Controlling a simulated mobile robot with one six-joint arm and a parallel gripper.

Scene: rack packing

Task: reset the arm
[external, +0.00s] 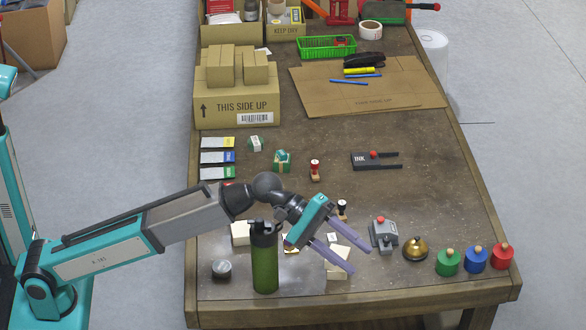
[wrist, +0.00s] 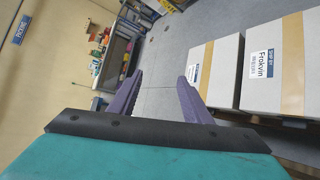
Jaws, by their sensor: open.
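My arm reaches in from the left over the wooden table (external: 340,280) in the external view. My gripper (external: 348,262) is at its end, above the front part of the table, with its two purple fingers apart. In the wrist view the fingers of my gripper (wrist: 158,82) are spread with nothing between them. A green bottle with a black lid (external: 265,262) stands upright just left of the gripper. A pale block (external: 338,262) lies behind and below the fingers, partly hidden by them.
A grey device (external: 383,235), a bell (external: 415,248) and green (external: 448,262), blue (external: 476,259) and red (external: 502,256) knobbed pieces stand to the right. Cardboard boxes (external: 237,100) stand at the back left. White boxes (wrist: 272,68) show in the wrist view.

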